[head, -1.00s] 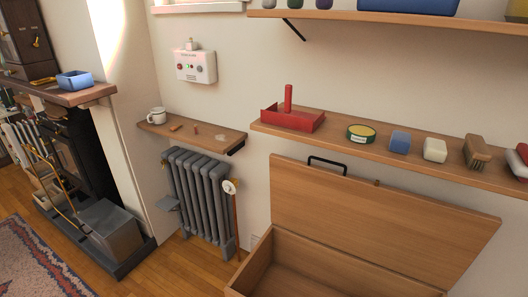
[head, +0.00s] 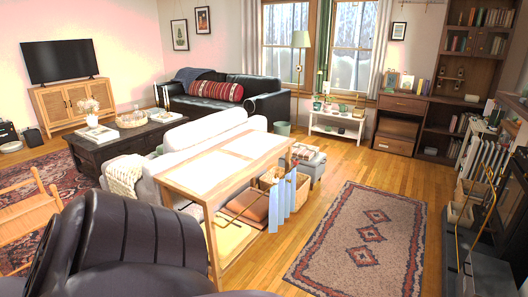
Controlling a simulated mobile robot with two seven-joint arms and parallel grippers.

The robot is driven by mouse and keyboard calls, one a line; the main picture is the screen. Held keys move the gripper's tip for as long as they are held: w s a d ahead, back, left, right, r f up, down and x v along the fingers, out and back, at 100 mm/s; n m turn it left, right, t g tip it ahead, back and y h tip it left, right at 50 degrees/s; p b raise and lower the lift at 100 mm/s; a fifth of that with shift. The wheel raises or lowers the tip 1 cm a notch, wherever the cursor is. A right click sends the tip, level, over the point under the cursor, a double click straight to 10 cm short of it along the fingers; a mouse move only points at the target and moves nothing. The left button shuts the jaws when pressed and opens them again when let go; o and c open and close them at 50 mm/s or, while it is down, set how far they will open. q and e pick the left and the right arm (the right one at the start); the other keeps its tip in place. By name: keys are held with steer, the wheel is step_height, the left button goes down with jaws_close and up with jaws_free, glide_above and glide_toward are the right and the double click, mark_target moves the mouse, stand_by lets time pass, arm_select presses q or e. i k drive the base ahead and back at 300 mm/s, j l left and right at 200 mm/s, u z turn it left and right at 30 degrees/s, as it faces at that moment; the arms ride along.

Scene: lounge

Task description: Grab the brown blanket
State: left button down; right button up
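A brown folded item (head: 250,205) lies on the lower level of the wooden console table (head: 177,182), behind the pale sofa. It may be the brown blanket, but its material is too small to tell. A cream knitted throw (head: 124,177) hangs over the near arm of the pale sofa, and a dark blue throw (head: 190,75) lies on the back of the black sofa. Neither of my grippers is in view.
A dark leather armchair (head: 125,235) fills the lower left foreground. Light blue upright slats (head: 283,203) stand at the console's right end, partly hiding its lower level. A wicker basket (head: 268,181) is behind them. The patterned rug (head: 335,225) and wood floor at right are clear.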

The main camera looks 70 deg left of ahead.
mark_target(305, 152)
steer(key=u, duration=1.95)
steer(key=i+l+z, duration=0.15)
steer(key=i+z, duration=0.15)
steer(key=i, duration=0.25)
steer(key=i+z, duration=0.25)
steer(key=i, duration=2.3)
steer(key=i+l+u, duration=0.1)
steer(key=i, duration=0.5)
steer(key=i+l+u, duration=0.15)
steer(key=i, duration=0.5)
steer(key=i+l+u, duration=0.1)
steer(key=i+u, duration=0.3)
steer(key=i+l+u, duration=0.5)
steer(key=u, duration=0.25)
steer(key=i+l+u, duration=0.4)
steer(key=k+l, duration=0.05)
